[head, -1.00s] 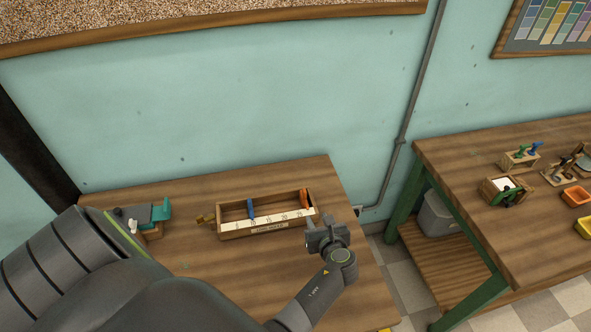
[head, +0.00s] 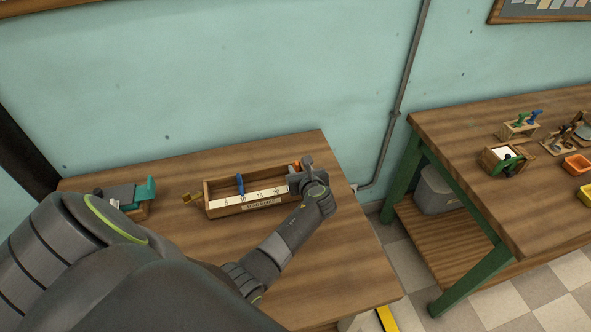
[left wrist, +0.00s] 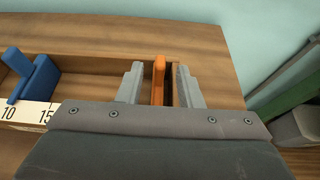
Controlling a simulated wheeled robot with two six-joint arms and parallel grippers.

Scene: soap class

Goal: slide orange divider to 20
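The orange divider (head: 297,165) stands near the right end of the wooden box (head: 205,199). In the left wrist view the orange divider (left wrist: 158,80) stands between the two fingers of my left gripper (left wrist: 158,85), with gaps on both sides. My left gripper (head: 300,172) is open over the box's right end. A blue divider (head: 240,184) stands near the 10 mark. The white scale (head: 250,199) on the front shows 5, 10, 15 and 20; its right end is hidden behind my gripper. My right gripper is not in view.
A teal and grey tool (head: 135,193) sits on the table (head: 330,260) at the left. A brass-coloured piece (head: 192,198) sticks out of the box's left end. A second table (head: 470,130) with trays stands at right. The table front is clear.

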